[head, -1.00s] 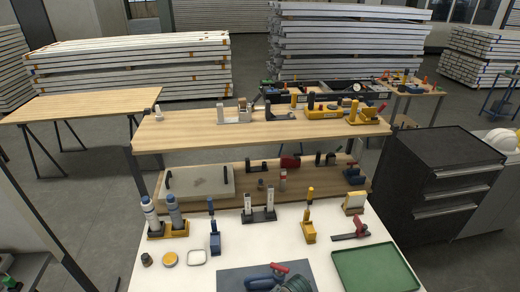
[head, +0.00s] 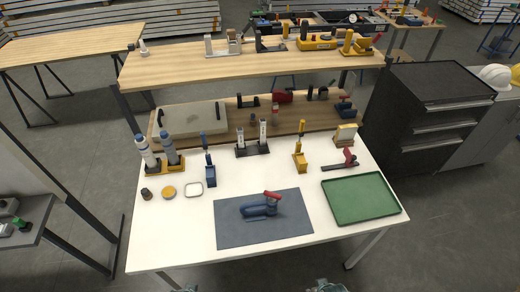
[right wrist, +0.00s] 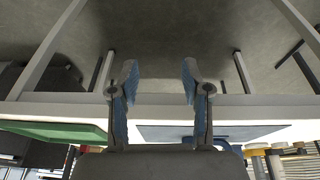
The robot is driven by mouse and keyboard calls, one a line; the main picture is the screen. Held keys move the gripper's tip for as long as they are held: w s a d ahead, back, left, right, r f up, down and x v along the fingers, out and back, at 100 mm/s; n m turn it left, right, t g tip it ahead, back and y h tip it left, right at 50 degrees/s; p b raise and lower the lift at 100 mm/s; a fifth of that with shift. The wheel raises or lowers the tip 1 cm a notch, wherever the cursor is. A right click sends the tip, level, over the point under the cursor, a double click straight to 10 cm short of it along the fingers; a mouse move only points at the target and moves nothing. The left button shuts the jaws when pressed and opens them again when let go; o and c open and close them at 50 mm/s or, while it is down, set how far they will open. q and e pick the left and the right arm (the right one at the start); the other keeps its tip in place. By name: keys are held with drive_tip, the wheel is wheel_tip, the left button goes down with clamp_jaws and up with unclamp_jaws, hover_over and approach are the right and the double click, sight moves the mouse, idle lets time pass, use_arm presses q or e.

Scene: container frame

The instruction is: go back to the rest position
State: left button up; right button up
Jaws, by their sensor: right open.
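My right gripper (right wrist: 160,75) is open and empty in the right wrist view, its two blue-padded fingers apart with only floor and table frame between them. In the head view a small part of my right arm (head: 328,286) shows at the bottom edge, in front of the white table (head: 180,235). A sliver of what seems to be my left arm shows at the bottom left of centre; its fingers cannot be made out. A blue clamp with a red handle (head: 262,207) lies on the dark grey mat (head: 290,232), apart from both arms.
A green tray (head: 360,200) lies right of the mat. Bottles (head: 170,150), a blue holder (head: 210,175) and a yellow holder (head: 300,160) stand farther back. A wooden shelf (head: 270,62) rises behind. A black drawer cabinet (head: 430,110) stands at right.

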use_arm(q)
drive_tip(key=s+f+g, duration=0.1)
drive_tip(key=s+f, duration=0.2)
drive_tip(key=f, duration=1.9)
use_arm(e)
drive_tip(key=s+f+g, duration=0.1)
drive_tip(key=s+f, duration=0.2)
drive_tip(key=f, duration=1.9)
use_arm(q)
drive_tip(key=s+a+f+g, duration=0.1)
drive_tip(key=s+a+f, duration=0.2)
drive_tip(key=s+f, duration=1.2)
drive_tip(key=shift+s+a+f, duration=0.15)
drive_tip(key=shift+s, duration=1)
use_arm(e)
drive_tip(key=s+d+f+g, duration=0.1)
drive_tip(key=s+d+f, duration=0.2)
drive_tip(key=s+f, duration=1.2)
drive_tip(key=shift+s+f, duration=0.15)
drive_tip(key=shift+s, duration=1.05)
drive_tip(key=shift+d, duration=0.1)
